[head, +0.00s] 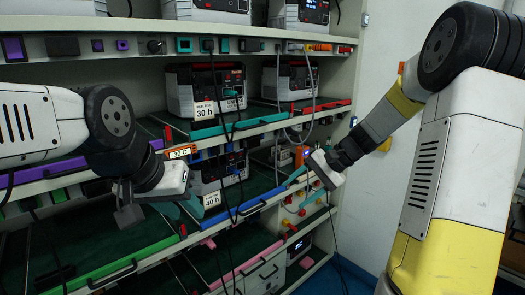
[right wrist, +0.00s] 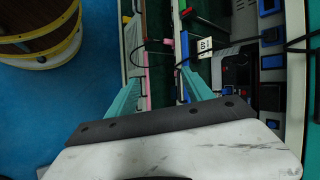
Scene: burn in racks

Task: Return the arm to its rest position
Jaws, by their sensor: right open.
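My right arm comes in from the right, and its gripper (head: 303,188) is in front of the right part of the rack, at middle shelf height. In the right wrist view this gripper (right wrist: 160,90) has its two teal fingers spread apart with nothing held between them. My left gripper (head: 180,190) is at the left, in front of the lower shelves; its fingers are largely hidden and I cannot tell their opening. The rack (head: 345,110) holds several grey-white units. One unit (head: 192,92) carries a "30 h" label, and a lower unit (head: 225,172) carries a "40 h" label.
Black cables (head: 221,110) hang in front of the shelves between my two grippers. Coloured shelf-edge handles (head: 120,268) stick out. A white wall (head: 385,185) and blue floor are right of the rack. The wrist view shows a brown-and-yellow round object (right wrist: 40,30) on open blue floor (right wrist: 40,110).

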